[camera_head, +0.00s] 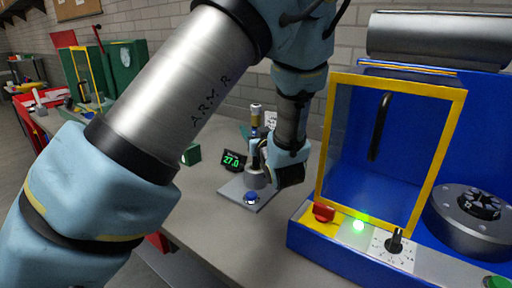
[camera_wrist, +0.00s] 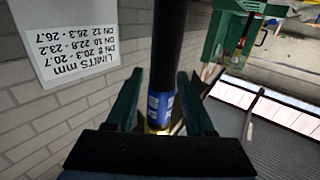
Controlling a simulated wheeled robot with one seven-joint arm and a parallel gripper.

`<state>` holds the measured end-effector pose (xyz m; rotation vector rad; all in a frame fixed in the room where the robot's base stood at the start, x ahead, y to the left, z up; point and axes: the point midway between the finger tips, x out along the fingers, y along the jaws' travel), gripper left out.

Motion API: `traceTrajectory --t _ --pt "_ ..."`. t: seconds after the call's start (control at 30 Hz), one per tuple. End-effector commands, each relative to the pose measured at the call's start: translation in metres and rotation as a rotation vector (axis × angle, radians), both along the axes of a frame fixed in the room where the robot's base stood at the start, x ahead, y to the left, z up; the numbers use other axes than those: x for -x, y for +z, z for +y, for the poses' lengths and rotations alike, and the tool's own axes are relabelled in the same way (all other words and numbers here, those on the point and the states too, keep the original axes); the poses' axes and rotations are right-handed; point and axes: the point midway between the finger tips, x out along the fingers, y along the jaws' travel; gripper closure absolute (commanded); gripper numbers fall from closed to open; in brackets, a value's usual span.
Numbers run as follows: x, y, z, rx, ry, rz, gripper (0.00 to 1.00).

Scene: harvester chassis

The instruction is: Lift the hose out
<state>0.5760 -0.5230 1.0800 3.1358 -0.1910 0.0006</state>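The hose (camera_head: 256,122) stands upright at the gauge stand (camera_head: 247,192) on the bench, its lower end at the metal block. In the wrist view the hose (camera_wrist: 160,100) is black with a blue band and a yellowish part, and runs between my two green fingers. My gripper (camera_wrist: 160,80) is around the hose, with a narrow gap showing on each side, so it looks open. In the head view my gripper (camera_head: 259,143) is at the hose, partly hidden by my wrist. The display (camera_head: 233,160) reads 27.0.
A blue machine with a yellow-framed door (camera_head: 396,82), a red switch (camera_head: 323,211) and a lit green lamp (camera_head: 358,226) stands close on the right. A small green block (camera_head: 191,154) lies to the left. A limits sheet (camera_wrist: 70,38) hangs on the wall.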

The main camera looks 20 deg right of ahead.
Motion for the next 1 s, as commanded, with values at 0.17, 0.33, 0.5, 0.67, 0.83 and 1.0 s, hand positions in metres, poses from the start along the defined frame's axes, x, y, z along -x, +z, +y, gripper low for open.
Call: traceTrajectory --t 0.17,0.33,0.5,0.67,0.83,1.0 --pt "0.0001 0.0001 0.0001 0.0 0.0 0.0 0.68" --pt "0.0002 0.0001 0.0001 0.0 0.0 0.0 0.88" --pt "0.0002 0.0001 0.0001 0.0 0.0 0.0 1.0" --pt "0.0002 0.0001 0.0001 0.0 0.0 0.0 1.0" --pt "0.0003 0.0001 0.0 0.0 0.0 0.0 1.0" --pt "0.0003 0.0001 0.0 0.0 0.0 0.0 1.0"
